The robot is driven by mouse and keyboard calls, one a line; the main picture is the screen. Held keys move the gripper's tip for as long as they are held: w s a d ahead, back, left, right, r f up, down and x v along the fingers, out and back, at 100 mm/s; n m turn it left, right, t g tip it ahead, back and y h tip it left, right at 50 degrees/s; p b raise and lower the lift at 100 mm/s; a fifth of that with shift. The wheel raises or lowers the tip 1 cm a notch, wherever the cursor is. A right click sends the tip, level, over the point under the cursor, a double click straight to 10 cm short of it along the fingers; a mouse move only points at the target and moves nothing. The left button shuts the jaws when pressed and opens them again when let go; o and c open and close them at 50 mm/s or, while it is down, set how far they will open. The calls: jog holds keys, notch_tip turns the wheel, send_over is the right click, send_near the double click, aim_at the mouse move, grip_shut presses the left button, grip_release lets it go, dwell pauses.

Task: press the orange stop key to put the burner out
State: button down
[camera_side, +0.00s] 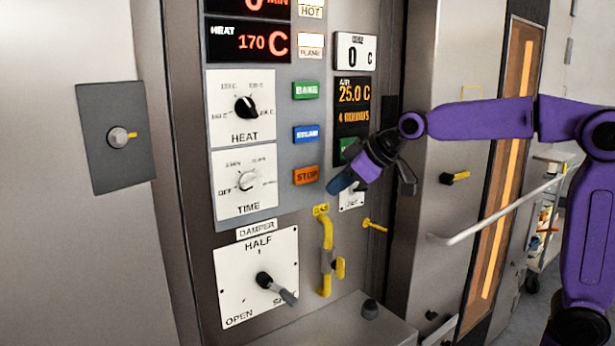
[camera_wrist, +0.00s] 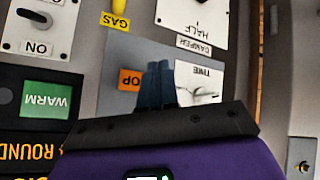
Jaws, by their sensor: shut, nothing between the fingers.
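The orange stop key (camera_side: 306,175) is on the oven's control panel, below the blue STEAM key and right of the TIME dial. In the wrist view, which is upside down, the stop key (camera_wrist: 131,79) shows just left of my fingers, which hide part of its lettering. My gripper (camera_side: 338,184) is shut and empty, its dark blue fingertips a little right of and below the key in the side view. The fingertips also show in the wrist view (camera_wrist: 160,76). A gap shows beside the key; I cannot tell the depth between them. The burner flame is not visible.
A yellow gas pipe with a valve (camera_side: 327,255) stands below my gripper. The damper lever (camera_side: 277,287) sticks out at lower left. The TIME dial (camera_side: 248,181) is left of the key. A green WARM key (camera_wrist: 46,98) and a switch plate (camera_wrist: 40,22) are close by.

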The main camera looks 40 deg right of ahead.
jog(key=shift+w, duration=2.95)
jog(key=shift+w, duration=0.15)
jog(key=shift+w, duration=0.3)
jog(key=shift+w, duration=0.4)
jog(key=shift+s, duration=0.2)
dwell(0.5)
jog(key=shift+s, duration=0.65)
jog(key=shift+s, duration=0.1)
jog(key=shift+s, duration=2.4)
